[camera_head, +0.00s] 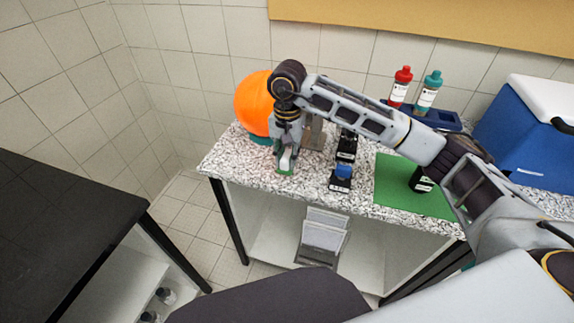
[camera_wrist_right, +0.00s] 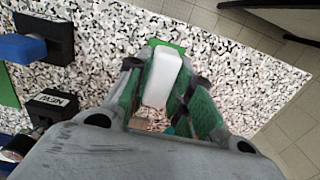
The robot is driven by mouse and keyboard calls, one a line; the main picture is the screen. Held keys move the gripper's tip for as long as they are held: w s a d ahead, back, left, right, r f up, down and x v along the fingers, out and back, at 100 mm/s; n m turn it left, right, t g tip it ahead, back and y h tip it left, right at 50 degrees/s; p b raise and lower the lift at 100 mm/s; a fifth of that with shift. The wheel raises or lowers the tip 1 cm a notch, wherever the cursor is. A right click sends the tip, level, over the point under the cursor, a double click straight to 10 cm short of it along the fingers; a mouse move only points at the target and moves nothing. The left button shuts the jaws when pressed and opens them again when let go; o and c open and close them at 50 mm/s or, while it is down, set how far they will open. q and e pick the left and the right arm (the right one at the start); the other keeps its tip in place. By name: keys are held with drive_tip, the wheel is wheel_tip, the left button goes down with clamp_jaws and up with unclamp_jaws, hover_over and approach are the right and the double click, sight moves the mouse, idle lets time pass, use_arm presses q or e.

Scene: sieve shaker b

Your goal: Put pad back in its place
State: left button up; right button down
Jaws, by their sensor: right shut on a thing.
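My right gripper (camera_head: 286,160) points down over the left part of the speckled counter, near its front edge. In the right wrist view its green-lined fingers (camera_wrist_right: 160,100) are shut on a white block (camera_wrist_right: 162,76), which looks like the pad. A small green patch (camera_head: 284,172) lies on the counter at the block's lower end, and its edge also shows in the wrist view (camera_wrist_right: 174,45). I cannot tell whether the block touches the patch. My left gripper is not in view.
Black holders stand to the right, one with a blue top (camera_head: 342,172). A green mat (camera_head: 395,185) lies further right. Red (camera_head: 400,88) and teal (camera_head: 429,92) bottles stand behind, beside a blue cooler (camera_head: 520,125). An orange dome (camera_head: 253,103) is behind the gripper.

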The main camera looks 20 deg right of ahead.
sight(287, 165)
drive_tip(key=shift+f, duration=0.3)
wheel_tip(287, 165, down, 2)
drive_tip(key=shift+f, duration=0.55)
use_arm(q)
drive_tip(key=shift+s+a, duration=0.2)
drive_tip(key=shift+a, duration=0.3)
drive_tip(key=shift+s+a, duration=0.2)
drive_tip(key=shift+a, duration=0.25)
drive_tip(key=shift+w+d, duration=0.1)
